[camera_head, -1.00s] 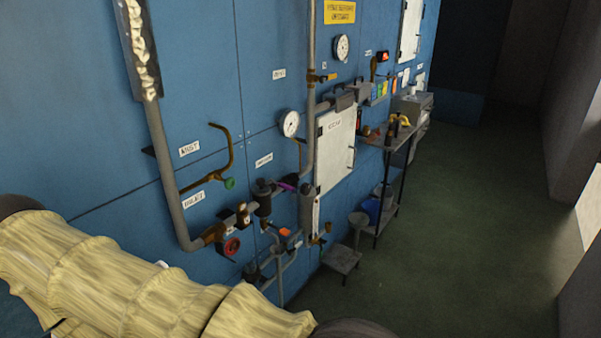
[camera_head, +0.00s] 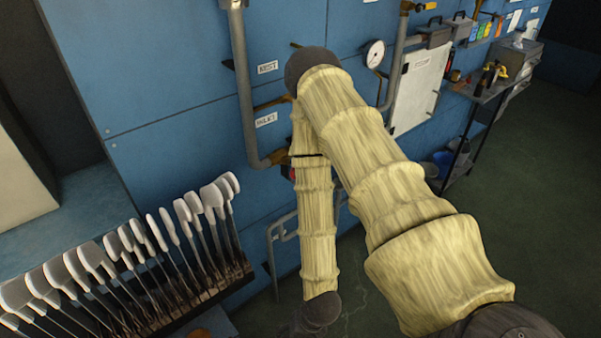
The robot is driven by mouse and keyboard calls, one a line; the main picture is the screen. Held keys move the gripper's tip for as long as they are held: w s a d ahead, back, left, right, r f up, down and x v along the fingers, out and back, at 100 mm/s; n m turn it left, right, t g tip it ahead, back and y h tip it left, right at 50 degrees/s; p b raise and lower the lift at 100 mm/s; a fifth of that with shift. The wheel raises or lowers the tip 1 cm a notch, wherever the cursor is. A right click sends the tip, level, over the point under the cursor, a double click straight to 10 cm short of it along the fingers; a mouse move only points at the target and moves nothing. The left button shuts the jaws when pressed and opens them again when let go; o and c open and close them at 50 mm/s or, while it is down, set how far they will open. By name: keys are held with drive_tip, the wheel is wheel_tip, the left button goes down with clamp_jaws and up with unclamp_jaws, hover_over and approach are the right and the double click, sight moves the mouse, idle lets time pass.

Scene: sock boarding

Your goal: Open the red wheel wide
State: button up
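The red wheel (camera_head: 290,173) is mostly hidden behind my sleeved arm. Only a small dark red part shows at the left edge of the forearm, by the brass fitting (camera_head: 277,157) at the lower end of the grey pipe. My arm reaches up to its elbow and then hangs down, with its wrist low in the picture's middle. My gripper does not show; no fingers can be made out below the wrist. I cannot tell how far the wheel is turned.
A rack of several white-headed, paddle-like tools (camera_head: 150,245) stands at lower left. A grey pipe frame (camera_head: 272,240) is left of my forearm. A gauge (camera_head: 375,54), a white panel (camera_head: 412,90) and a shelf (camera_head: 487,92) are to the right. The green floor (camera_head: 530,190) is clear at right.

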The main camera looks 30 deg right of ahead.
drive_tip(key=w+d+r+m+t+y+b, duration=0.2)
drive_tip(key=w+r+m+t, duration=0.25)
drive_tip(key=w+m, duration=0.4)
drive_tip(key=w+d+r+m+t+y+b, duration=0.1)
drive_tip(key=w+d+r+m+t+b, duration=0.1)
drive_tip(key=w+r+m+t, duration=0.5)
drive_tip(key=w+d+r+m+t+h+b, duration=0.1)
drive_tip(key=w+d+r+m+t, duration=0.15)
drive_tip(key=d+r+m, duration=0.35)
drive_tip(key=w+d+r+m+t+h+b, duration=0.1)
drive_tip(key=w+d+r+m+h, duration=0.2)
drive_tip(key=d, duration=0.5)
drive_tip(key=w+d+r+m+t+b, duration=0.1)
drive_tip(key=w+d+r+m+t, duration=0.15)
drive_tip(key=d+m, duration=0.4)
drive_tip(key=shift+g, duration=0.45)
drive_tip(key=shift+w+a+r+p, duration=0.15)
drive_tip(key=shift+w+p, duration=0.3)
drive_tip(key=shift+w, duration=1.4)
drive_tip(key=shift+w+a+r+p, duration=0.15)
drive_tip(key=shift+w+p, duration=0.35)
drive_tip(key=shift+w, duration=1.4)
drive_tip(key=shift+w+a+r+p, duration=0.15)
drive_tip(key=shift+w+p, duration=0.3)
drive_tip(key=shift+w, duration=1.4)
drive_tip(key=c, duration=1)
